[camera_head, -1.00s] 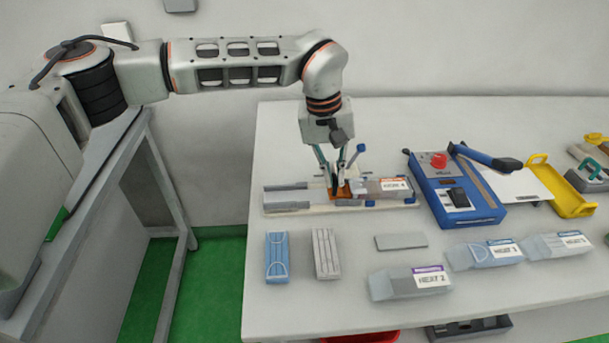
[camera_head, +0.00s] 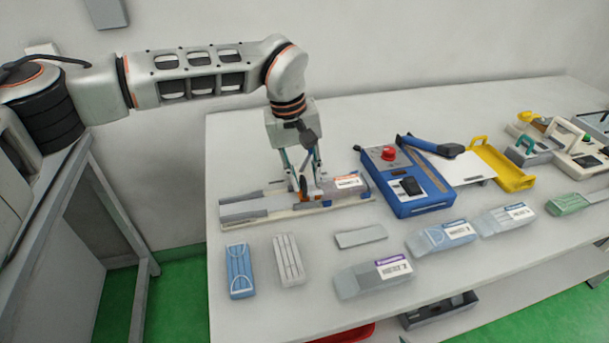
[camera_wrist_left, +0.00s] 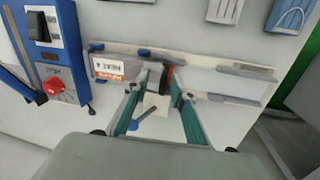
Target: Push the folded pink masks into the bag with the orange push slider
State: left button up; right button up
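My left gripper (camera_head: 303,186) points down over the middle of the long pale loading fixture (camera_head: 243,208). Its fingertips close around the orange push slider (camera_head: 313,190). The slider also shows as an orange and black block (camera_wrist_left: 180,75) between the fingertips (camera_wrist_left: 161,82) in the left wrist view. The clear bag with an orange-topped white label (camera_head: 350,182) lies at the fixture's right end, just right of the gripper; its label (camera_wrist_left: 109,67) shows on the left in the wrist view. I cannot make out pink masks; the gripper and slider cover that part. My right gripper is not in view.
A blue sealing machine (camera_head: 405,190) with a raised lever stands right of the fixture, with a yellow tray (camera_head: 505,165) beyond. In front lie a blue mask stack (camera_head: 240,271), a white one (camera_head: 288,260), a grey strip (camera_head: 360,237) and labelled bags (camera_head: 375,278).

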pick_arm(q)
notch_tip(320, 180, up, 12)
jog(key=a, duration=0.2)
jog(key=shift+s, duration=0.2)
jog(key=shift+f, duration=0.1)
dwell(0.3)
